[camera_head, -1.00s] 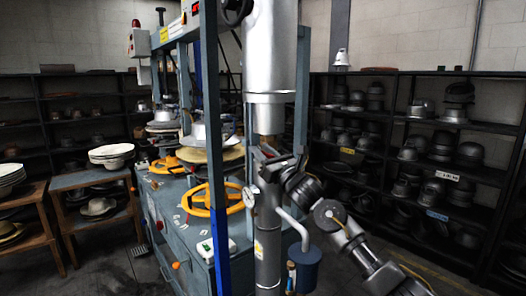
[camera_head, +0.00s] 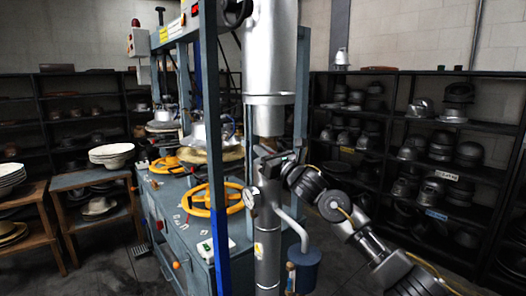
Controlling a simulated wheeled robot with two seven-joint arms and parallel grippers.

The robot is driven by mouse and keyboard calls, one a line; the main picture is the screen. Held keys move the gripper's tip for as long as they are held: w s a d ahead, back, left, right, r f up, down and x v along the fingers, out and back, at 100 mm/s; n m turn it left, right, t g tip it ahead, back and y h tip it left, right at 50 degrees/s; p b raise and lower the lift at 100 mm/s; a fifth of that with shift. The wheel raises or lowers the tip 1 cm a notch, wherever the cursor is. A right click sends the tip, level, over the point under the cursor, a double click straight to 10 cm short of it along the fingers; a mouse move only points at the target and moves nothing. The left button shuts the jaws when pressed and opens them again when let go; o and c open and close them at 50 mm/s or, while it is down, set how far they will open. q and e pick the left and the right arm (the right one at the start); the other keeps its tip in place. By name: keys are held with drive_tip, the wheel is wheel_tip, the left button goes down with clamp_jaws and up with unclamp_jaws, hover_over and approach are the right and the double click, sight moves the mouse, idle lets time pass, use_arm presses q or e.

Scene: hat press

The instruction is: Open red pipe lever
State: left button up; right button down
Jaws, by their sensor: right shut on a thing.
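The grey vertical pipe (camera_head: 268,225) stands at the middle of the head view, with a small gauge (camera_head: 250,198) on its left side. My right gripper (camera_head: 264,160) is at the pipe's upper part, just below the wide silver cylinder (camera_head: 270,60), its arm coming in from the lower right. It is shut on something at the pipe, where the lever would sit. No red of the lever shows; the gripper and the pipe appear to hide it. My left gripper is out of view.
The blue press frame (camera_head: 212,150) and its bench with yellow handwheels (camera_head: 215,199) stand close left of the pipe. A blue canister (camera_head: 306,262) hangs low at right. Shelves of hat moulds (camera_head: 410,140) line the right; tables (camera_head: 92,180) stand left.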

drive_tip(key=shift+w+a+r+g+h+p, duration=0.1)
drive_tip(key=shift+r+g+h+p, duration=0.3)
drive_tip(key=shift+r+g+p, duration=0.3)
drive_tip(key=p, duration=0.1)
drive_tip(key=g+h+p, duration=0.1)
drive_tip(key=r+g+p, duration=0.1)
drive_tip(key=shift+w+a+r+h+p, duration=0.1)
drive_tip(key=shift+w+a+h+p, duration=0.2)
drive_tip(key=shift+h, duration=0.1)
use_arm(q)
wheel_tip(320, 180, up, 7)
drive_tip(key=p, duration=0.1)
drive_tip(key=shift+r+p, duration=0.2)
drive_tip(key=shift+p, duration=0.2)
use_arm(e)
drive_tip(key=shift+w+a+g+h, duration=0.2)
drive_tip(key=shift+g+h, duration=0.2)
drive_tip(key=shift+g, duration=0.3)
